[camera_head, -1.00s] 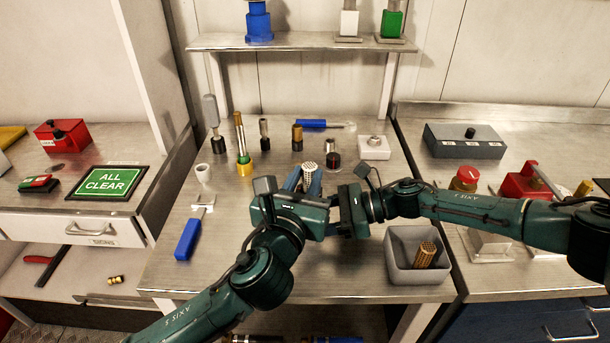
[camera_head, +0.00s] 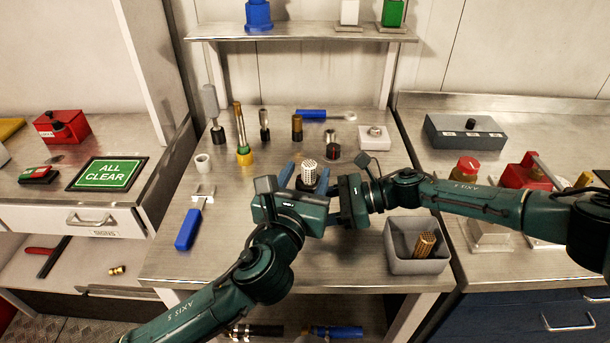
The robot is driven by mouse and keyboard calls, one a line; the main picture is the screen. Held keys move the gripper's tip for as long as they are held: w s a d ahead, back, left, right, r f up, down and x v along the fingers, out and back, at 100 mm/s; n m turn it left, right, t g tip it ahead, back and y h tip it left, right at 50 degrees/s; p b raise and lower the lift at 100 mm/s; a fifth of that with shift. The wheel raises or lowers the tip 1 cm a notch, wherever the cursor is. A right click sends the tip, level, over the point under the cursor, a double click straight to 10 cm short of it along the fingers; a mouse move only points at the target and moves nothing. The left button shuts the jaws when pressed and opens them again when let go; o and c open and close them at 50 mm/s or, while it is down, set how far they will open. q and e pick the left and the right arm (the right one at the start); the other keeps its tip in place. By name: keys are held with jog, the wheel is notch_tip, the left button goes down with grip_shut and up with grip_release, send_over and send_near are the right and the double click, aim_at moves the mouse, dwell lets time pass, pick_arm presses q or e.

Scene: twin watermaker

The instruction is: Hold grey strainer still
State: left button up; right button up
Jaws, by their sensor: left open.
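The grey strainer (camera_head: 309,172), a pale perforated cylinder with a domed top, stands roughly upright near the middle of the bench. Its lower part is hidden behind my grippers. My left gripper (camera_head: 304,174) is open, with one blue finger on each side of the strainer and a visible gap to it on the left. My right gripper (camera_head: 347,200) is just right of and against or very near the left gripper's body. Its fingertips are hidden, so I cannot tell its opening.
A grey bin (camera_head: 418,262) holding a brown perforated cylinder (camera_head: 425,244) stands at the front right. A blue-handled tool (camera_head: 188,229) lies left. Several upright cylindrical parts, a white ring (camera_head: 203,162) and a small pale block (camera_head: 374,138) stand behind.

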pick_arm(q)
jog(key=shift+s, duration=0.1)
jog(key=v, duration=1.1)
jog(key=shift+s, duration=0.4)
jog(key=shift+a, duration=0.15)
pick_arm(e)
jog(key=o, duration=1.3)
